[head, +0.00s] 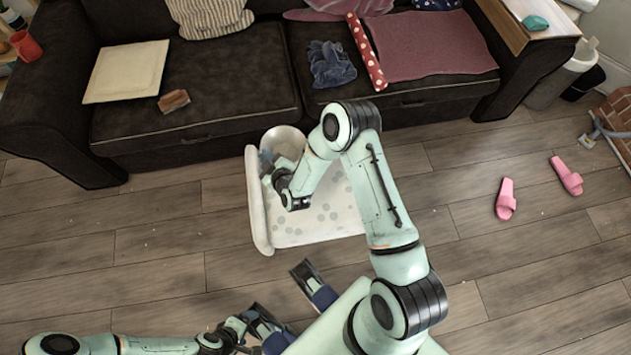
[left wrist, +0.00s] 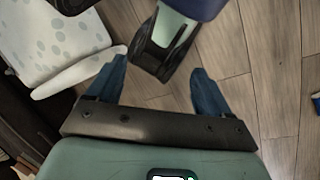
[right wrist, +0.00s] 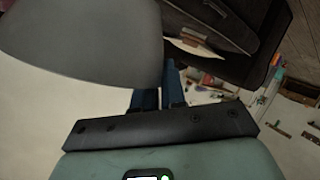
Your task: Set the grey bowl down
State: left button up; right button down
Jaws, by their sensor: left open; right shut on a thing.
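The grey bowl (head: 286,138) is in the head view, in front of the sofa and over the far end of a white dotted mat. My right gripper (head: 268,160) is shut on its edge. In the right wrist view the bowl (right wrist: 80,40) fills the upper left as a smooth grey curve, with the blue fingers (right wrist: 171,85) closed at its rim. I cannot tell whether the bowl touches the mat. My left gripper (left wrist: 158,85) is open and empty in the left wrist view, low over the floor near my own body.
The white dotted mat (head: 315,223) with raised sides lies on the wooden floor. Behind it is a dark sofa (head: 215,110) with a pale square (head: 128,70), a brown item (head: 174,101) and a dark cloth (head: 330,64). Pink slippers (head: 505,200) lie right. Floor at left is clear.

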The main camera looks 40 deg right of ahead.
jog(key=f+b, duration=0.2)
jog(key=f, duration=0.5)
jog(key=f+b, duration=0.2)
jog(key=f, duration=0.6)
jog(key=f+b, duration=0.3)
jog(key=f, duration=0.5)
jog(key=shift+d, duration=0.35)
jog(key=shift+f, duration=0.4)
pick_arm(q)
jog(key=w+a+f+t+y, duration=0.1)
jog(key=w+a+f+t, duration=0.2)
jog(key=w+f, duration=0.5)
jog(key=shift+w+a+f+n+y, duration=0.3)
jog(key=shift+w+a+f+n, duration=0.1)
jog(key=shift+w+a, duration=0.45)
jog(key=shift+s+f, duration=0.1)
jog(key=shift+s, duration=0.1)
pick_arm(e)
jog(key=c, duration=1.6)
grip_release()
jog(key=shift+f, duration=0.1)
jog(key=o, duration=0.4)
pick_arm(q)
jog(key=shift+s, duration=0.1)
